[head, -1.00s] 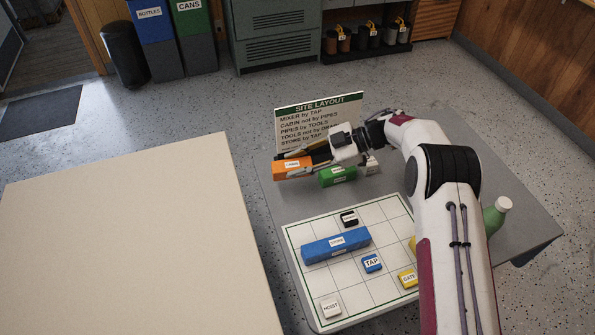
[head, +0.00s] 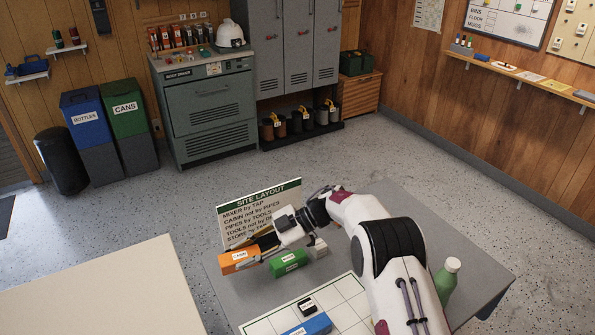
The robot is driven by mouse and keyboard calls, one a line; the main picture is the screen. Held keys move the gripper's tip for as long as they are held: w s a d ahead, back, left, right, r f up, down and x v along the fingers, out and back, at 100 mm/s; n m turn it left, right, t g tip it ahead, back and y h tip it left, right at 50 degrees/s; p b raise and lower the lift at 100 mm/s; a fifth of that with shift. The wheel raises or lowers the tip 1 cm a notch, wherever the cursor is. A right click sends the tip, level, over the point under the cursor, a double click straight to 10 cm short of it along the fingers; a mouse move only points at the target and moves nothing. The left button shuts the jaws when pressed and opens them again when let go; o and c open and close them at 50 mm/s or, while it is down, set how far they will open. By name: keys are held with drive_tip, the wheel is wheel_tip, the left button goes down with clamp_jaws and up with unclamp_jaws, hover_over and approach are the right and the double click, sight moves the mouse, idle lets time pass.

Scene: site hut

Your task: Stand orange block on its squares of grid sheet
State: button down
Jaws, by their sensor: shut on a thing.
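The orange block (head: 239,262), with a white label, is at the left of the grey table, in front of the sign board. My gripper (head: 256,247) is shut on it from the right and behind. Whether the block touches the table cannot be told. The white grid sheet (head: 345,318) lies at the table's front, cut off by the lower picture edge. A blue block (head: 310,325) and a small black tile (head: 307,305) are on the sheet. My arm hides the sheet's right side.
A green block (head: 288,264) and a small light grey block (head: 318,249) stand close right of the orange block. The sign (head: 258,208) stands behind, partly covered by my arm. A green bottle (head: 446,282) stands right of my arm. A bare beige table (head: 110,295) is at left.

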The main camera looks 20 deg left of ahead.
drive_tip(key=shift+w+a, duration=0.1)
drive_tip(key=shift+w, duration=0.1)
idle(0.3)
drive_tip(key=shift+s+f, duration=0.15)
drive_tip(key=shift+f, duration=0.35)
drive_tip(key=shift+s+f, duration=0.4)
drive_tip(key=shift+f, duration=0.15)
drive_tip(key=shift+s+d+f, duration=0.25)
drive_tip(key=shift+d+f, duration=0.1)
drive_tip(key=shift+d, duration=0.1)
drive_tip(key=d+m+t, duration=0.3)
drive_tip(key=d+t, duration=0.1)
drive_tip(key=d, duration=0.9)
drive_tip(key=s+d+r+m+t, duration=0.1)
drive_tip(key=d+m+t, duration=0.3)
drive_tip(key=d, duration=0.8)
drive_tip(key=s+d+r+m+t, duration=0.1)
drive_tip(key=d+m+t, duration=0.3)
drive_tip(key=d, duration=0.9)
drive_tip(key=shift+s+d, duration=0.15)
drive_tip(key=shift+d, duration=0.15)
drive_tip(key=d+r+m+t, duration=0.1)
drive_tip(key=d, duration=0.6)
drive_tip(key=shift+r+m+t+h, duration=0.3)
drive_tip(key=shift+r+m+h, duration=0.1)
drive_tip(key=shift+w, duration=0.25)
